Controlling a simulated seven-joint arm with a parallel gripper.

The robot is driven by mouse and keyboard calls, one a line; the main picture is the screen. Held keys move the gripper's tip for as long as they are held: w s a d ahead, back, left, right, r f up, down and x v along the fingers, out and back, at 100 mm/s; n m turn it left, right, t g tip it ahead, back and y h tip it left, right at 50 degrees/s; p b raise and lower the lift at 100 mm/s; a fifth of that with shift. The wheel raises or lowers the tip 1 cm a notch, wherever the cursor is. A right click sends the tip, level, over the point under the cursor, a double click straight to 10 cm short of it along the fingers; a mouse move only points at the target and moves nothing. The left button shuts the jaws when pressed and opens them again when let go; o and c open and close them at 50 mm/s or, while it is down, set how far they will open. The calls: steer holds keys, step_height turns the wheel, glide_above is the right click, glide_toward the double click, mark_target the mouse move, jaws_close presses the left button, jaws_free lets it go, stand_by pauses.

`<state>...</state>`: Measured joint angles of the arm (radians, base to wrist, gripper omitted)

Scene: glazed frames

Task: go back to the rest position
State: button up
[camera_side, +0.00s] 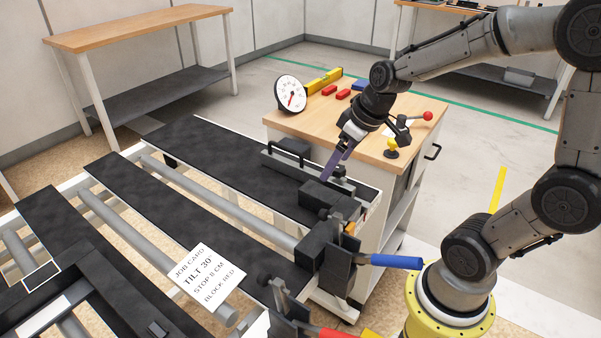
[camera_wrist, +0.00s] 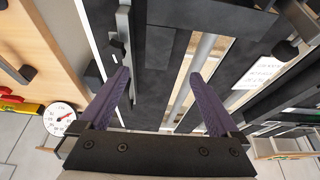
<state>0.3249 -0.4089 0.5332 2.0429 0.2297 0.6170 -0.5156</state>
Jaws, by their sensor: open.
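My gripper (camera_side: 337,163) has purple fingers and hangs above the dark frame rig near its right end. In the wrist view my gripper (camera_wrist: 157,97) shows its two fingers spread apart with nothing between them. The black slats and grey tubes of the rig (camera_side: 150,190) lie beyond the fingers. I cannot tell the exact height of the fingertips above the rig.
A wooden-topped cabinet (camera_side: 300,128) behind my gripper carries a round dial gauge (camera_side: 290,94), red blocks (camera_side: 329,91) and a yellow level (camera_side: 324,80). A blue-handled clamp (camera_side: 396,262) and a job card (camera_side: 206,278) are at the rig. Another bench (camera_side: 140,27) stands at the back left.

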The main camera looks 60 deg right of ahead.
steer(key=s+a+r+n+t, duration=0.2)
steer(key=s+a+r, duration=0.2)
steer(key=a+r, duration=0.35)
steer(key=s+f+m, duration=0.1)
steer(key=s+m, duration=0.1)
steer(key=s, duration=0.8)
steer(key=shift+g, duration=0.4)
steer(key=shift+s+d, duration=0.1)
